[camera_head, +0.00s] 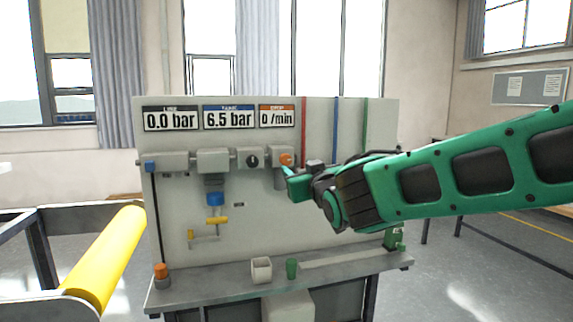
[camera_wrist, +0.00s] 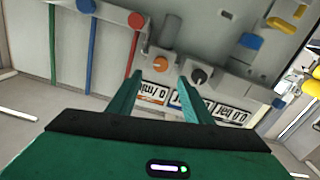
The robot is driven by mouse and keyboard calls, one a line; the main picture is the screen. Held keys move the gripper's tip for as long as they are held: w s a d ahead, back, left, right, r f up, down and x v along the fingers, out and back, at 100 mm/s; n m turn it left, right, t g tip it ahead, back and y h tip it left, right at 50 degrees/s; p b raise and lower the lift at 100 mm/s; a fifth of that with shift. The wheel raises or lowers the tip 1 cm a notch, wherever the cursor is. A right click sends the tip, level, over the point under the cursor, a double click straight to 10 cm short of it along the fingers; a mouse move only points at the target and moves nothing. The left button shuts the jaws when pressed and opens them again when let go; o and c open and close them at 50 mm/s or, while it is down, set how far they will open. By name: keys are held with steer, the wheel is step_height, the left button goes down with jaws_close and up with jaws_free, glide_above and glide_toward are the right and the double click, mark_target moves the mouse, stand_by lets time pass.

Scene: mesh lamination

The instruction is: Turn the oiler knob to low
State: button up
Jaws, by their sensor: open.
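The orange knob (camera_head: 286,159), which I take to be the oiler knob, sits on a grey unit on the upright panel, below the orange-headed display (camera_head: 277,116) reading 0 /min. My gripper (camera_head: 286,173) is just below and in front of it. In the wrist view, which is turned over, the orange knob (camera_wrist: 161,65) shows between the tips of my open fingers (camera_wrist: 160,77). I cannot tell whether they touch it. The knob's setting marks are too small to read.
A black knob (camera_head: 252,161) is close by on the left; it also shows near one fingertip in the wrist view (camera_wrist: 199,77). Other displays read 0.0 bar (camera_head: 171,118) and 6.5 bar (camera_head: 229,117).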

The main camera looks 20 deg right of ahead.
mark_target(287, 160)
steer(key=w, duration=1)
steer(key=shift+w+r, duration=0.1)
steer(key=shift+w, duration=0.3)
steer(key=shift+a, duration=0.1)
steer(key=c, duration=1)
steer(key=shift+d, duration=0.2)
steer(key=shift+c, duration=0.3)
steer(key=shift+a, duration=0.15)
